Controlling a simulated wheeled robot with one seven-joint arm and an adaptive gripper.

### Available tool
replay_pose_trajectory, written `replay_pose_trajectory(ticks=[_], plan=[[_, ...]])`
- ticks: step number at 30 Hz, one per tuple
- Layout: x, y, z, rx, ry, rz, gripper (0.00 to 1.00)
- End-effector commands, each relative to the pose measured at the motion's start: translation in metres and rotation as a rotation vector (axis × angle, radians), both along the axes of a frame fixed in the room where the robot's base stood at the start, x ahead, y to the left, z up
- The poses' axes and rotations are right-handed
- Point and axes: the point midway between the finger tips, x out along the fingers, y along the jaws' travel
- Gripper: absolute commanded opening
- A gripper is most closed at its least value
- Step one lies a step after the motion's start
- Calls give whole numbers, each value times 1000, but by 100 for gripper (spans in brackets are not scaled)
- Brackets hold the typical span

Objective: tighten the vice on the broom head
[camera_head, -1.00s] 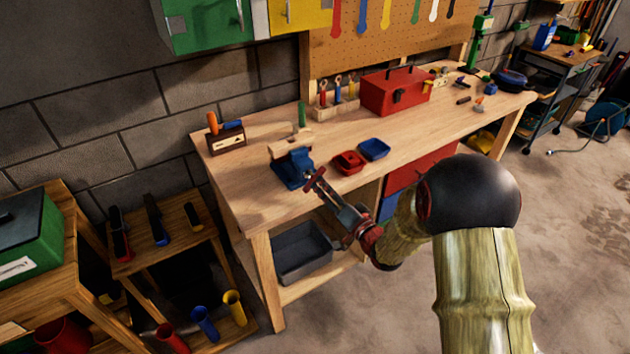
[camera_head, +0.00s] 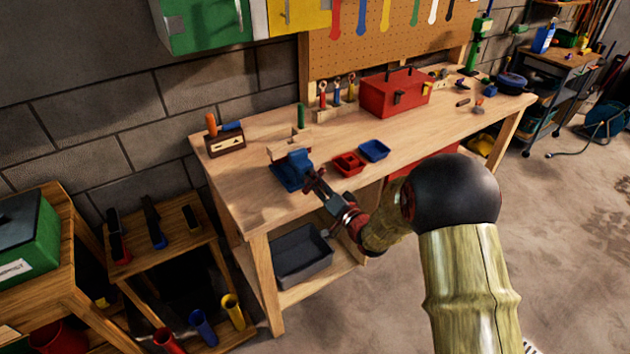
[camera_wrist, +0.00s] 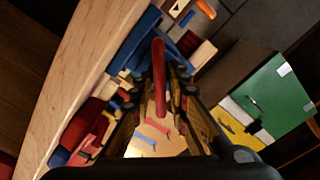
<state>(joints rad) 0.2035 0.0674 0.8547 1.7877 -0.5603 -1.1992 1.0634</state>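The blue vice (camera_head: 291,170) is mounted on the bench's near left edge; it also shows in the wrist view (camera_wrist: 134,42). A pale wooden block (camera_head: 283,149), seemingly the broom head, is at the vice's jaws, partly hidden behind it. The vice's red handle bar (camera_wrist: 159,78) runs between my fingers in the wrist view. My gripper (camera_head: 316,182) is at the vice's front. In the wrist view my gripper (camera_wrist: 163,75) has its fingers apart on either side of the bar, with narrow gaps visible; contact is hard to tell.
A red tray (camera_head: 348,163) and a blue tray (camera_head: 374,150) sit right of the vice. A red toolbox (camera_head: 394,94) stands farther back. A wooden caddy (camera_head: 225,142) is at the bench's left end. A grey bin (camera_head: 302,257) sits on the shelf below.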

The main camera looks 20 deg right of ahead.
Motion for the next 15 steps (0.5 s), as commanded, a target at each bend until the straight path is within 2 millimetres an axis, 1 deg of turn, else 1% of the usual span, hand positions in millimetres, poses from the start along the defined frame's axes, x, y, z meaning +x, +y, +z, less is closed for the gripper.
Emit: replay_pose_trajectory(ticks=[1,7,15], plan=[[0,0,0,0,1,-1,11],[0,0,0,0,1,-1,0],[0,0,0,5,2,-1,0]])
